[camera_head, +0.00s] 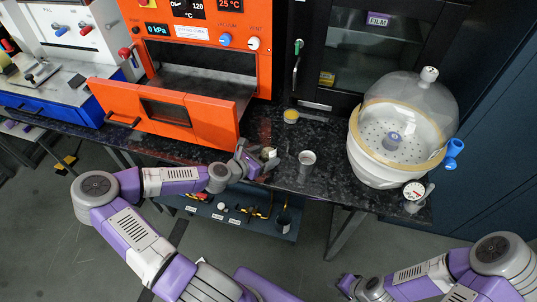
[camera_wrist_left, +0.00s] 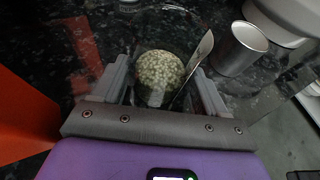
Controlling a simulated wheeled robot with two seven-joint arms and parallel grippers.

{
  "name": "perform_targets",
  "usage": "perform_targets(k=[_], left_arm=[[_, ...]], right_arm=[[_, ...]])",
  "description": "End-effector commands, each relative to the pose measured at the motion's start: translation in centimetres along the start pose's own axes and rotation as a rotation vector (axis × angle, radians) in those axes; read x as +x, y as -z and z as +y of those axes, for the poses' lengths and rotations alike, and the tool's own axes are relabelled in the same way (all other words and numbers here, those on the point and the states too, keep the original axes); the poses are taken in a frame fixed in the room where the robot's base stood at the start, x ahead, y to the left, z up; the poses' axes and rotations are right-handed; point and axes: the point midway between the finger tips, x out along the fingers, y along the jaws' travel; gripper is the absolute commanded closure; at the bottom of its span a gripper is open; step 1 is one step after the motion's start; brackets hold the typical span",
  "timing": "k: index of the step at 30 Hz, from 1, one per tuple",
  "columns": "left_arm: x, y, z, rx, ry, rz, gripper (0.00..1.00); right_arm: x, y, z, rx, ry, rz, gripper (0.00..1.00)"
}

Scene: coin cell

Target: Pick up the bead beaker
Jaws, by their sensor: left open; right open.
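The bead beaker (camera_wrist_left: 160,72), a round vessel full of pale green beads, stands on the dark speckled worktop. In the left wrist view it sits between the two fingers of my left gripper (camera_wrist_left: 162,84). The fingers are open on either side of it, and I cannot tell if either touches it. A thin metal spatula (camera_wrist_left: 198,62) slants up beside its right side. In the head view the beaker (camera_head: 268,153) is small and partly hidden by my left gripper (camera_head: 262,162). My right gripper (camera_head: 347,287) is open, low in the head view, away from the worktop.
A metal cup (camera_head: 307,158) stands just right of the beaker. A domed desiccator (camera_head: 368,165) with a gauge (camera_head: 414,190) stands further right. A small yellow-topped jar (camera_head: 291,116) is behind. The orange oven's lowered door (camera_head: 165,112) is to the left. The worktop's front edge is close.

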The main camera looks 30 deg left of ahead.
Motion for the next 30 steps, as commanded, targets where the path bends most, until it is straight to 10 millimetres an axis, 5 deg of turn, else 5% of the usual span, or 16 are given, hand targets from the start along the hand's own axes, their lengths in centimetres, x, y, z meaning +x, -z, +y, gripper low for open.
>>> perform_targets(k=[8, 18, 30], left_arm=[[0.28, -0.06, 0.04, 0.0, -0.001, 0.0, 0.27], [0.27, -0.08, 0.02, 0.001, -0.001, 0.0, 0.74], [0.12, -0.41, 0.03, 0.002, -0.001, 0.0, 0.74]], right_arm=[[0.05, 0.01, 0.01, 0.0, 0.0, 0.0, 0.57], [0.05, 0.01, 0.01, 0.0, 0.0, 0.0, 0.57], [-0.12, 0.0, -0.05, 0.0, 0.0, 0.0, 0.57]])
